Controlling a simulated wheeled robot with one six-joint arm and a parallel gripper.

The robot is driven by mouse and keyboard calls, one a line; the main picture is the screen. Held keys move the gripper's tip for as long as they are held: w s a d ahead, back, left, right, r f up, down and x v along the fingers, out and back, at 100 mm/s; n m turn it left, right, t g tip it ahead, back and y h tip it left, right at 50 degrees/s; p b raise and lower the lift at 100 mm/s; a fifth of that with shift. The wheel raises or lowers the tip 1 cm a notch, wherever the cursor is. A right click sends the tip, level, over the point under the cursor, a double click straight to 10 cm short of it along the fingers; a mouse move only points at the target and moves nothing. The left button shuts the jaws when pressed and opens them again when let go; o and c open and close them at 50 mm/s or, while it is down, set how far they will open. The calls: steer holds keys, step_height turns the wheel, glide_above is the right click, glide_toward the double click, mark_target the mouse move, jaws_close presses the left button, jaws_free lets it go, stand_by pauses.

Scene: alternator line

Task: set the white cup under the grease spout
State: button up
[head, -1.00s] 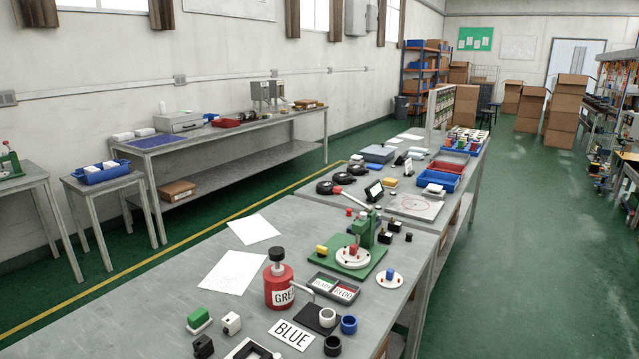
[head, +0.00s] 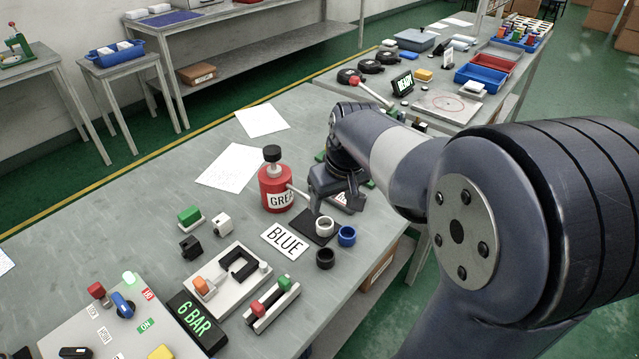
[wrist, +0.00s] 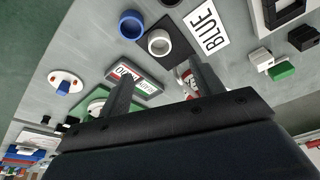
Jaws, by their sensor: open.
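The white cup (head: 324,226) stands upright on or at the edge of a dark square pad (head: 309,236), in front of the red grease can (head: 275,190). The grease spout (head: 299,194) sticks out from the can's right side; its end is hidden behind my gripper (head: 334,207). My gripper is just behind the white cup. In the wrist view the white cup (wrist: 159,42) lies beyond the open fingers (wrist: 160,80), apart from them, with nothing between them. The can shows only partly (wrist: 186,78), beside the right finger.
A blue cup (head: 346,236) stands close to the right of the white cup. A black cup (head: 325,258) is in front. The BLUE card (head: 285,241) lies left of the pad. A labelled tray (wrist: 140,78) is close to my fingers. Bare table lies left of the can.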

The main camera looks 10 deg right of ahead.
mark_target(326, 221)
steer(key=shift+w, duration=0.2)
steer(key=x, duration=1)
steer(key=shift+w+f, duration=0.2)
steer(key=shift+f, duration=0.15)
